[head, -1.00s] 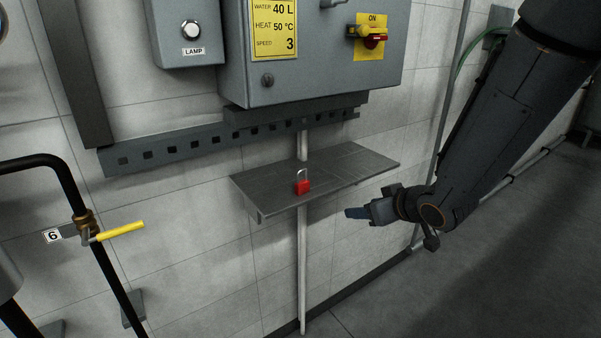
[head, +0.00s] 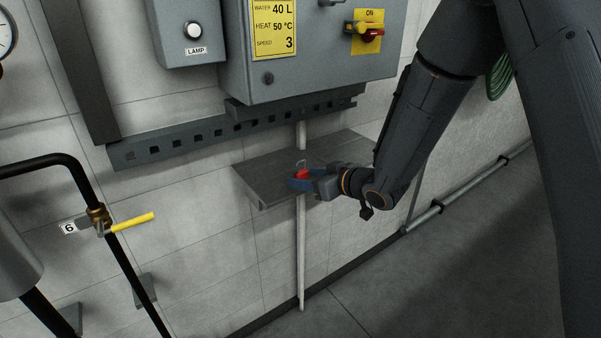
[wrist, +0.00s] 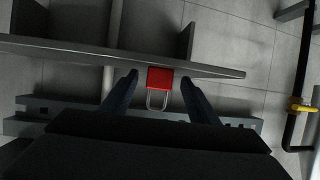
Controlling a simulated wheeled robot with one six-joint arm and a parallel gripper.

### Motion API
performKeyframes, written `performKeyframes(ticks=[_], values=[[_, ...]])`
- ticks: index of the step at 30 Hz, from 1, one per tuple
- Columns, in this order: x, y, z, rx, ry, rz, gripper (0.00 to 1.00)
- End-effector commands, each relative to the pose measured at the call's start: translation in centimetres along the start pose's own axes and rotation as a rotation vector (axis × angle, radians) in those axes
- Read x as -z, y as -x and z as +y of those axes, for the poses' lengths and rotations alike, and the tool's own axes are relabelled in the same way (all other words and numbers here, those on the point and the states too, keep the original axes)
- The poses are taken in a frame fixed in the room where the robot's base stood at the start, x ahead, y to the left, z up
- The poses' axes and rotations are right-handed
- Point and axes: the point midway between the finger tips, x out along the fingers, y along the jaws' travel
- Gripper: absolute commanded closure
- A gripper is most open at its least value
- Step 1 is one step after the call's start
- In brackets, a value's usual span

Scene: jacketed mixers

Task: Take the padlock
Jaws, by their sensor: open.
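The red padlock (head: 301,174) with a silver shackle stands upright on the grey shelf (head: 262,177), near its front edge. In the head view my gripper (head: 298,184) is at the shelf front, and its blue fingers partly hide the padlock's lower body. In the wrist view the padlock (wrist: 160,80) lies between the tips of my two open fingers (wrist: 158,82), with a small gap visible on each side. The shackle (wrist: 157,101) points toward the palm side of that picture.
A grey control box (head: 310,60) with a yellow label and a red-yellow switch (head: 369,32) hangs above the shelf. A slotted rail (head: 220,132) runs below it. A black pipe with a yellow valve handle (head: 135,222) stands at left. The floor at right is clear.

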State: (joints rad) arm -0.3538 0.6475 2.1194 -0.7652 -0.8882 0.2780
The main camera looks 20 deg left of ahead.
Motion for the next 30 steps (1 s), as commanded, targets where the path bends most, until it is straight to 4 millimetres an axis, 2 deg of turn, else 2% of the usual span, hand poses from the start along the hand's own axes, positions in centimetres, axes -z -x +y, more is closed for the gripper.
performKeyframes(ticks=[3, 11, 19, 30], values=[[-0.03, -0.74, -0.04, 0.001, 0.0, -0.001, 0.45], [-0.07, -0.88, 0.03, 0.0, 0.0, 0.0, 0.45], [-0.07, -0.86, 0.03, -0.001, 0.0, -0.001, 0.91], [0.34, -0.73, 0.05, -0.001, 0.0, 0.001, 0.92]])
